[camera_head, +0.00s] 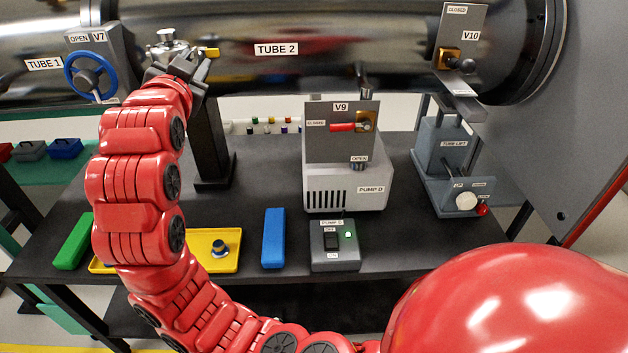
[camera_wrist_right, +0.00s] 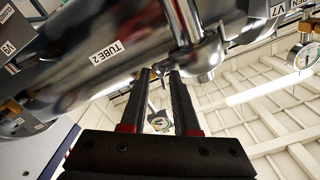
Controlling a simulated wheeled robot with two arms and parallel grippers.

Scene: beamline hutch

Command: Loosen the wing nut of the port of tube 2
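Tube 2 (camera_head: 330,50), a shiny steel tube with a "TUBE 2" label, runs across the top of the head view. A metal port (camera_head: 167,46) sits at its left end, with a small brass-yellow piece (camera_head: 211,52) beside it, perhaps the wing nut. My right gripper (camera_head: 190,63) is at the port, just below and left of the brass piece. In the right wrist view its two dark fingers (camera_wrist_right: 160,76) are apart, close to rounded metal port parts (camera_wrist_right: 206,55). I cannot make out the wing nut there or tell whether the fingers touch anything. My left gripper is out of view.
Valve V7 (camera_head: 90,76) with its blue handwheel is close left of my right gripper. Valve V10 (camera_head: 458,55) is at the right. Pump D (camera_head: 345,187) with V9 (camera_head: 342,130), a yellow tray (camera_head: 225,262) and the tube lift (camera_head: 447,165) stand on the dark table (camera_head: 270,195).

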